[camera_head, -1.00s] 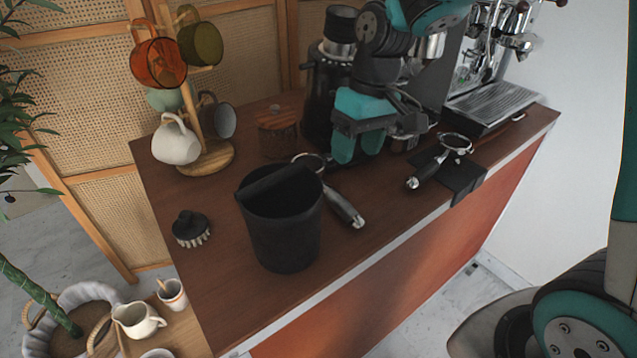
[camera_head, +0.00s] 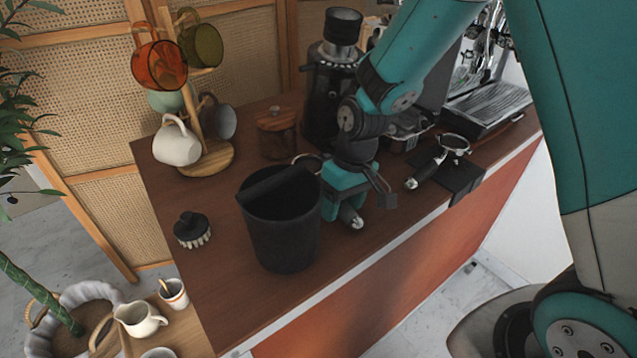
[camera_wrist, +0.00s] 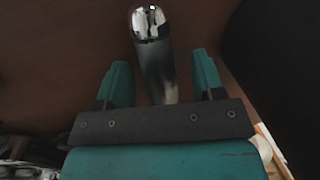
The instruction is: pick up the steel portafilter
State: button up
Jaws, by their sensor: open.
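The steel portafilter (camera_head: 353,219) lies on the brown counter just right of the black knock-box bin. Its ring shows behind the bin's rim and its shiny handle end at the front; my gripper covers its middle. In the wrist view its handle (camera_wrist: 153,35), grey with a chrome end, runs between my two teal fingers. My gripper (camera_head: 341,210) points down over the handle, with its fingers open on either side; in the wrist view (camera_wrist: 161,75) a gap shows on both sides. A second portafilter (camera_head: 430,168) with a dark handle rests on a black mat to the right.
The black bin (camera_head: 284,235) stands close left of my gripper. A brush (camera_head: 192,229) and a mug tree (camera_head: 210,158) are further left. A lidded wooden jar (camera_head: 276,135) and a grinder (camera_head: 325,90) stand behind. The espresso machine's drip tray (camera_head: 490,105) is at right. The front counter strip is clear.

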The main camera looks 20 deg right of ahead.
jog(key=shift+r, duration=0.1)
grip_shut()
